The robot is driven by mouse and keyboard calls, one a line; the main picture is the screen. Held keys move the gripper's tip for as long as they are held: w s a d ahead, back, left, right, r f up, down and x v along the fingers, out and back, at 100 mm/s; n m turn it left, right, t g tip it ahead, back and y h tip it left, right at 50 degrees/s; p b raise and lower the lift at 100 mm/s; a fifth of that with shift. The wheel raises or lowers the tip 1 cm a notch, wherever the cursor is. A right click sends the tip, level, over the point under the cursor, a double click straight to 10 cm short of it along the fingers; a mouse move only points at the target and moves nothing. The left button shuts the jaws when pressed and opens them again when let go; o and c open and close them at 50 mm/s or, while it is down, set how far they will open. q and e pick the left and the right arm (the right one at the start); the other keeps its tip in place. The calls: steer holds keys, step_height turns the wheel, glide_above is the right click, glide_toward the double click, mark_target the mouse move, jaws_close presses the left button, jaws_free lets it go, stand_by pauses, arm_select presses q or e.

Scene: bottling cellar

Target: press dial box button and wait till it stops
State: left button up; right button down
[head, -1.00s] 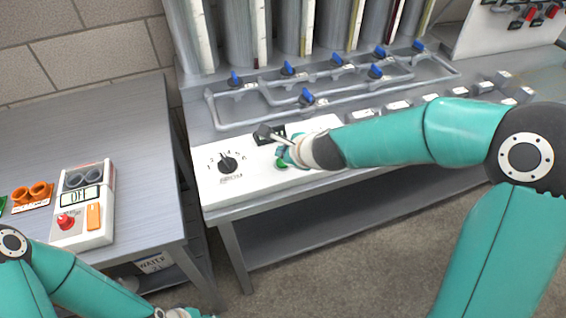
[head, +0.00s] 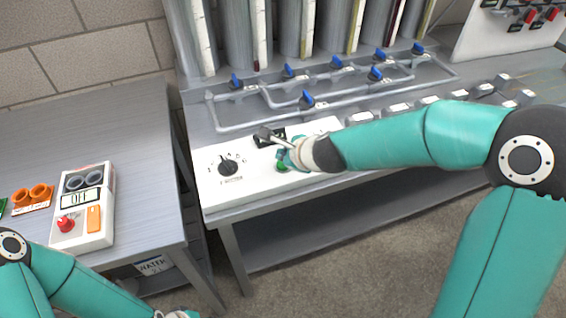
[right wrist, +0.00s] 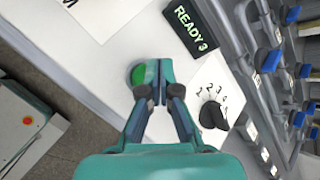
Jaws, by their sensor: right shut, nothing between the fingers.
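The dial box (head: 215,190) is a white panel on the grey bench in the head view. It carries a black dial (head: 228,166), which also shows in the right wrist view (right wrist: 212,115), with numbers around it. Its dark display (right wrist: 191,31) reads READY 3 in the right wrist view. The green button (right wrist: 138,75) is partly covered by my right gripper (right wrist: 158,72). My right gripper (head: 284,156) is shut and empty, its tips at the button. I cannot tell whether they touch or press it.
Blue-handled valves (head: 307,99) on grey pipes stand behind the panel. A left table (head: 120,130) holds a white box (head: 95,239) with a red button and a display reading OFF. A gap separates table and bench.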

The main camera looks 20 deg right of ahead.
steer(key=shift+f+b, duration=0.35)
steer(key=shift+a+f+b, duration=0.1)
steer(key=shift+f+b, duration=0.4)
stand_by(0.8)
stand_by(0.4)
steer(key=shift+r+p, duration=0.95)
step_height(320, 180, up, 5)
steer(key=p, duration=0.5)
